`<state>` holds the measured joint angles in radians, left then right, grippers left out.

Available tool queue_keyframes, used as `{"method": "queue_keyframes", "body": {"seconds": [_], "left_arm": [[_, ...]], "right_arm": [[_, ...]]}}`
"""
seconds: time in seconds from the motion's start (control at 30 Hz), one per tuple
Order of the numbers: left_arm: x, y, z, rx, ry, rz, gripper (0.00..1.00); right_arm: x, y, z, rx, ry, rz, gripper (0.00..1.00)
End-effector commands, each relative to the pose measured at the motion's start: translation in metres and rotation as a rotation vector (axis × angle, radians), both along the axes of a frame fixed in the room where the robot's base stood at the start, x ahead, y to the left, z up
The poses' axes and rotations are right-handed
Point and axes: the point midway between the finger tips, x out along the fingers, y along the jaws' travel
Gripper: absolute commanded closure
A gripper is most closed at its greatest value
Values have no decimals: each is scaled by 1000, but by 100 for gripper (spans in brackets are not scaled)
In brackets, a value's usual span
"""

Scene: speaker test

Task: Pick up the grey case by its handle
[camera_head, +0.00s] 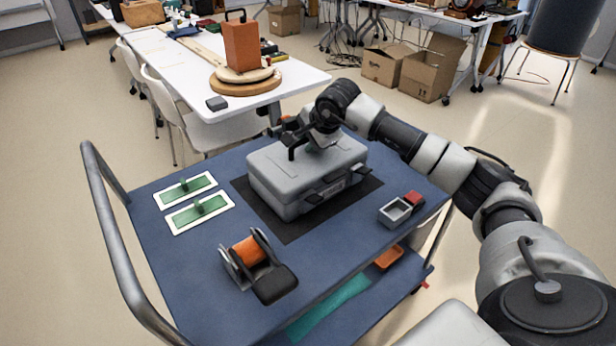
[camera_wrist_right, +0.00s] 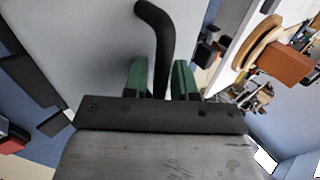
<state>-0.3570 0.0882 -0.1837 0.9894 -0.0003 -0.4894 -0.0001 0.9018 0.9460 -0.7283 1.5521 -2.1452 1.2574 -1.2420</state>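The grey case (camera_head: 300,176) lies closed on a black mat (camera_head: 284,229) on the blue cart top. Its black handle (camera_head: 298,146) stands on the lid, partly covered by my right gripper in the head view. In the right wrist view the handle (camera_wrist_right: 158,35) is a bent black bar over the grey lid (camera_wrist_right: 75,50). My right gripper (camera_wrist_right: 163,77) has green fingertips that stand apart, with the handle's lower part between them. A narrow gap shows on the handle's left side. My left gripper is not in view.
A metal rail (camera_head: 117,235) bounds the left side. A white table (camera_head: 205,66) stands behind.

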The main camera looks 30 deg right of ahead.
Motion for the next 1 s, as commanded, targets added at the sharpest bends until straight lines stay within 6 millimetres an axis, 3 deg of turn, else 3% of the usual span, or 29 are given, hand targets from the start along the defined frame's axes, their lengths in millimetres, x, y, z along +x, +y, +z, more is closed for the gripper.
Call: {"method": "queue_keyframes", "body": {"seconds": [0.2, 0.37, 1.0], "left_arm": [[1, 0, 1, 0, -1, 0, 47], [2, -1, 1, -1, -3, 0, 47], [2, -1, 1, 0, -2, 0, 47]], "right_arm": [[0, 0, 0, 0, 0, 0, 75], [0, 0, 0, 0, 0, 0, 100], [0, 0, 0, 0, 0, 0, 100]]}}
